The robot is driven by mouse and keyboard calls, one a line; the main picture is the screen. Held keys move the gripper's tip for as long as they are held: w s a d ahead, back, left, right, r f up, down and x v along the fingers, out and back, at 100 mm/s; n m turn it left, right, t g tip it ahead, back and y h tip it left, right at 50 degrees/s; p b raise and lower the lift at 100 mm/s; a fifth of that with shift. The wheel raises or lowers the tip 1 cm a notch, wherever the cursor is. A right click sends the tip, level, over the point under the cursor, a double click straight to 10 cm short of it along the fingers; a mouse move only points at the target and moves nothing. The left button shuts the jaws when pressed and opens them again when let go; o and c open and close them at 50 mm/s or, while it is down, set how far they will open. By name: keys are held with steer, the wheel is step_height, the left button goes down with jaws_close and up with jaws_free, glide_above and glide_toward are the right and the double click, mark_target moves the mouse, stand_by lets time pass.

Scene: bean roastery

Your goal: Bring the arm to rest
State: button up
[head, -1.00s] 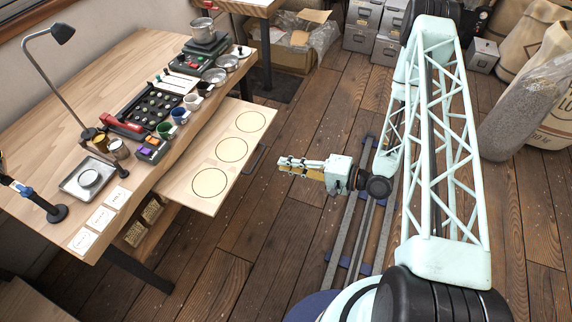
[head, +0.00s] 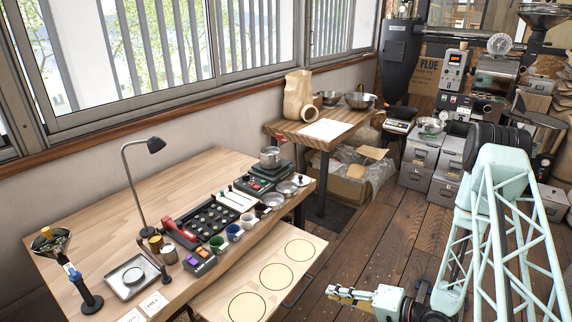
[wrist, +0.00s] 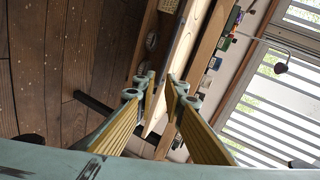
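My gripper (head: 340,294) is at the lower middle of the head view, at the end of my pale green lattice arm (head: 490,215). It points left, over the floor beside the workbench's pull-out board (head: 222,292). In the wrist view, the two fingers with yellow ribbed pads stand apart at my gripper (wrist: 162,85). Nothing is held between them. The bench edge and board show behind the gap.
The workbench (head: 100,215) at left holds a lamp (head: 135,175), cups, a dark tray (head: 208,219) and a scale. A side table (head: 345,120) stands behind. Grey metal boxes (head: 420,150) and roasting machines are at back right. The wooden floor (head: 365,235) is open between bench and arm.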

steer(key=w+d+r+n+g+h, duration=0.1)
steer(key=w+d+r+n+h, duration=0.1)
steer(key=w+d+r+h, duration=0.4)
steer(key=w+d+r+n+h, duration=0.15)
steer(key=d+r, duration=0.25)
steer(key=r, duration=0.4)
steer(key=s+d+r+h, duration=0.2)
steer(key=s+r, duration=0.1)
steer(key=r, duration=0.7)
steer(key=s+d+r+h, duration=0.2)
steer(key=s+d+r, duration=0.1)
steer(key=r, duration=0.7)
steer(key=s+a+r+g+h, duration=0.2)
steer(key=s+r, duration=1.2)
steer(key=s, duration=0.2)
steer(key=s+a+r, duration=0.2)
steer(key=s+a, duration=0.1)
steer(key=s, duration=0.5)
steer(key=s+a+r+n+y, duration=0.1)
steer(key=s+a, duration=0.2)
steer(key=s, duration=0.5)
steer(key=s+a+r+g+y, duration=0.1)
steer(key=s+a+r, duration=0.1)
steer(key=s, duration=0.6)
steer(key=shift+a+r+n, duration=0.3)
steer(key=shift+a+n, duration=0.05)
steer(key=shift+a, duration=0.2)
steer(key=shift+s, duration=0.1)
